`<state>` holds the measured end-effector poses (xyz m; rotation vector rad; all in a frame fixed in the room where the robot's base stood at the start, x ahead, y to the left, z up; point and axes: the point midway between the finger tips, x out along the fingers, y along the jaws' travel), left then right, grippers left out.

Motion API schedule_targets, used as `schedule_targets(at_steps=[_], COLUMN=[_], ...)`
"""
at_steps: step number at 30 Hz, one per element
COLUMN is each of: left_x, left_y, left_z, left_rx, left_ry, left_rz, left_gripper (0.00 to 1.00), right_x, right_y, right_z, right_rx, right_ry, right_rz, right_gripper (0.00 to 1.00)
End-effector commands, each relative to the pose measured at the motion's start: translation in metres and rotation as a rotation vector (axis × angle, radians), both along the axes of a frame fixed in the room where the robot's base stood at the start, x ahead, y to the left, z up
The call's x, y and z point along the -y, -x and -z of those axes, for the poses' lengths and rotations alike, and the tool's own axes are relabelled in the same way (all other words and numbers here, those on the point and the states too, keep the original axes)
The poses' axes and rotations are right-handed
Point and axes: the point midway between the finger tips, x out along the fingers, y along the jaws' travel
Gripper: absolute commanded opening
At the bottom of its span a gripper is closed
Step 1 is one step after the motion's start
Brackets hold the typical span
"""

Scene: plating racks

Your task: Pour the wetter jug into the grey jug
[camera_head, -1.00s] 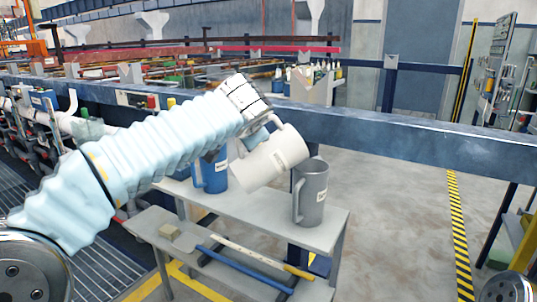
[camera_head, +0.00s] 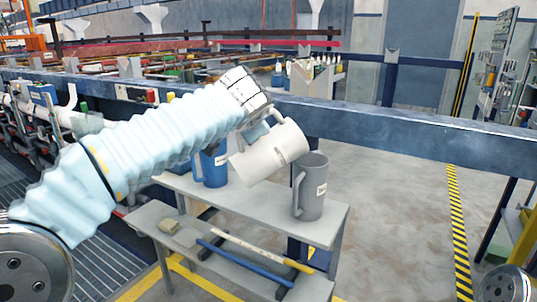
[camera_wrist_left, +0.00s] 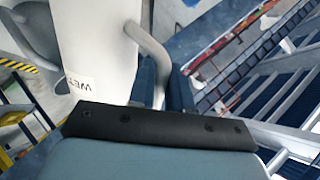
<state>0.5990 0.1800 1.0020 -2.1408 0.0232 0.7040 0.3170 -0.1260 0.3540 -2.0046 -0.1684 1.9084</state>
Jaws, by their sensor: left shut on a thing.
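The white jug (camera_head: 268,153) is held in the air, tipped far over, with its right end close to the rim of the grey jug (camera_head: 311,190). The grey jug stands upright on the bench's top shelf. My left gripper (camera_head: 252,128) is shut on the white jug's handle, and the fingers are largely hidden in the head view. In the left wrist view the white jug (camera_wrist_left: 98,45) shows a label beginning "WET", with its handle (camera_wrist_left: 150,55) in front of the gripper. No liquid stream is visible. My right gripper is out of view.
A blue jug (camera_head: 213,170) stands upright on the grey bench (camera_head: 252,206), left of the white jug and partly hidden. The lower shelf holds a sponge-like block (camera_head: 170,227) and bars. A dark blue beam (camera_head: 400,132) runs behind.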

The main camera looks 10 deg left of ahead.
Motion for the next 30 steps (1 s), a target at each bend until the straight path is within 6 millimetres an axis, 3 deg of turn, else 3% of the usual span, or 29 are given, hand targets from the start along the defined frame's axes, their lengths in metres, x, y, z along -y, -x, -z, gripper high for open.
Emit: schedule_targets(at_steps=[19,30], left_x=[0.012,0.013], left_y=[-0.008,-0.008], left_z=[-0.022,-0.024], left_rx=[-0.075,-0.084], left_ry=[-0.123,-0.135], left_rz=[0.000,0.000], left_gripper=[0.00,0.00], right_x=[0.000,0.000], right_y=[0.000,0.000], right_z=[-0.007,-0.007], right_rx=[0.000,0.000], right_ry=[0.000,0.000], right_rz=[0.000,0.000], right_gripper=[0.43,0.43])
